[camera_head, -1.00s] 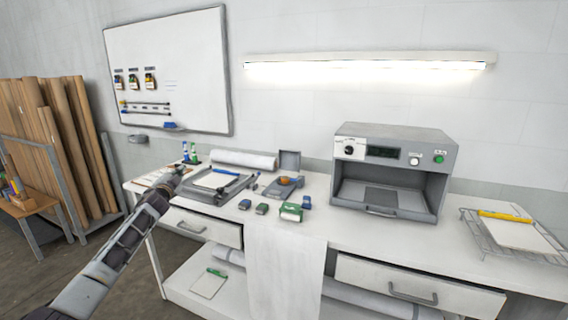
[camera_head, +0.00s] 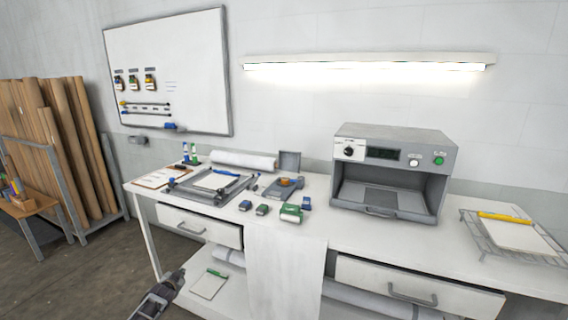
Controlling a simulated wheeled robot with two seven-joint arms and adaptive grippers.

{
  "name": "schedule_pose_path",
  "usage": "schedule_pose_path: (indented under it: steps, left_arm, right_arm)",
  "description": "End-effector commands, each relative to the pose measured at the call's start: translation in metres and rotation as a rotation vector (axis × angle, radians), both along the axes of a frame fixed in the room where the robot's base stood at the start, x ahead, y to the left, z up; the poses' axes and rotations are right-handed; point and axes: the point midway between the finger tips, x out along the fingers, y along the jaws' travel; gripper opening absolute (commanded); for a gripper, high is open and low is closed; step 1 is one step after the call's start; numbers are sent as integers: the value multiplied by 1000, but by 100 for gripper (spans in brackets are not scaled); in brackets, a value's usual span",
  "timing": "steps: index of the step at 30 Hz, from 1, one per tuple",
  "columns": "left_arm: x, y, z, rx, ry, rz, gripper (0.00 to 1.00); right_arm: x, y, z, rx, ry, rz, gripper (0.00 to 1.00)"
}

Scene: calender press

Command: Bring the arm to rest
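My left gripper (camera_head: 178,275) shows at the bottom left of the head view, low in front of the white workbench (camera_head: 290,216) and beside its lower shelf. It is small and seen from behind, so I cannot tell whether its fingers are open or shut. I see nothing held in it. Only the end of my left arm is in the picture. My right gripper is out of view.
The bench holds a grey press (camera_head: 393,172), a grey framed tray (camera_head: 207,187), several small blue and green boxes, and a wire rack (camera_head: 495,241) at the right. A notepad (camera_head: 208,286) lies on the lower shelf. Open floor (camera_head: 80,275) is at the left.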

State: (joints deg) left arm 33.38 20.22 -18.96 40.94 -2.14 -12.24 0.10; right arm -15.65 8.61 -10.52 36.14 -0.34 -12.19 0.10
Motion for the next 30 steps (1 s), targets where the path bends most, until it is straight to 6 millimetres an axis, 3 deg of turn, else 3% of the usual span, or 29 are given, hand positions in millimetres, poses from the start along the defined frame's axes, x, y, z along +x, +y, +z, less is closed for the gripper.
schedule_pose_path:
  steps: [3, 12, 21, 30]
  left_arm:
    - [-30, -4, -46, -35, 61, 18, 0]
    - [-113, -18, -148, -98, 203, 57, 0]
    - [-210, -35, -236, -141, 344, 87, 0]
    - [-318, -58, -307, -182, 479, 112, 0]
  right_arm:
    - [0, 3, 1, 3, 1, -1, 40]
    - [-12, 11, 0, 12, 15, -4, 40]
    - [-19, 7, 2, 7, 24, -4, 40]
    - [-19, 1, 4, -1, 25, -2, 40]
